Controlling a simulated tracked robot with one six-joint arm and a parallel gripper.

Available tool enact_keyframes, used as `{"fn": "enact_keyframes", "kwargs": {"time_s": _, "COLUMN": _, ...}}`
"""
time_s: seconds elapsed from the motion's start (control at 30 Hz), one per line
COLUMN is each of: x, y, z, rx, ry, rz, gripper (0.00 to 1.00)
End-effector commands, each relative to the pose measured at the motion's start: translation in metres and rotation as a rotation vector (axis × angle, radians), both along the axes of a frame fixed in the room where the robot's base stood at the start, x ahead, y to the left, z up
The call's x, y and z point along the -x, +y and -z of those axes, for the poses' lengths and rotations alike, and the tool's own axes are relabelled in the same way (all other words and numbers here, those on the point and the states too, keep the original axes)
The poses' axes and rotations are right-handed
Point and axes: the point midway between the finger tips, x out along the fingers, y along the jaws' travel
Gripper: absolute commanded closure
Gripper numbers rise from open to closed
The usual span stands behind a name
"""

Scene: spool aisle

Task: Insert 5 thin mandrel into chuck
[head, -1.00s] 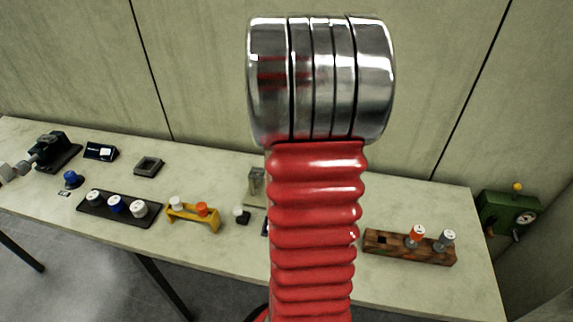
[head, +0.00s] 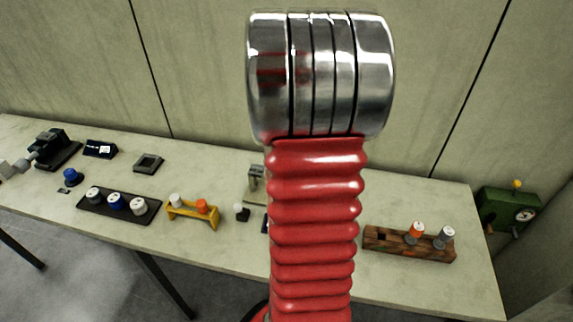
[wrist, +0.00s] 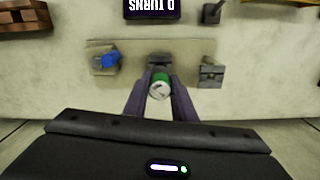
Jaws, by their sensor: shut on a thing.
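In the wrist view my gripper (wrist: 160,80) has its two purple fingers closed around a small green piece with a whitish round end (wrist: 159,90), seen end-on. I take it to be a mandrel. It is in front of a dark grey block (wrist: 160,58) on a beige plate (wrist: 125,47); whether they touch cannot be told. The block may be the chuck, but the fingers and piece hide part of it. A blue part (wrist: 108,61) sits at the plate's left and a grey post (wrist: 210,72) at its right. In the head view my red arm hides the gripper.
A wooden rack (head: 385,248) holds orange and grey pieces. A yellow stand (head: 188,212), a black tray (head: 148,214) with white- and blue-topped spools and a grey square dish (head: 148,163) are on the table.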

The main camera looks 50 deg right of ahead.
Motion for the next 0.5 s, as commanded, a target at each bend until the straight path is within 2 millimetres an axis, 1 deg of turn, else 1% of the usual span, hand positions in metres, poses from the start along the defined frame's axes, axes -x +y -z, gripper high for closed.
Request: {"fn": "enact_keyframes", "kwargs": {"time_s": 0.5, "x": 0.000, "y": 0.000, "z": 0.015, "rx": -0.001, "ry": 0.000, "rz": 0.000, "gripper": 0.99}}
